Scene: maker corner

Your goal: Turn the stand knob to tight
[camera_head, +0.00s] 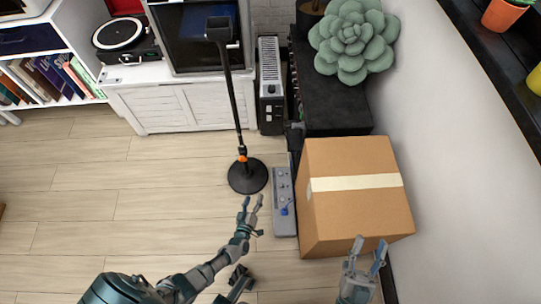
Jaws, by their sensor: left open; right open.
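A black stand (234,100) with a round base (248,177) stands upright on the wooden floor, its pole leaning in the picture toward the top left. An orange knob or collar (242,158) sits low on the pole, just above the base. My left gripper (251,201) is open and empty, a little below the base in the picture; I cannot tell whether it touches it. My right gripper (370,249) is open and empty, in front of the cardboard box at the lower right, well away from the stand.
A grey panel with small controls (283,205) lies right of the stand base, beside a cardboard box (355,220). A white cabinet (185,108) and a heater (270,85) stand behind. A succulent (353,40) tops a black unit. Floor to the left is clear.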

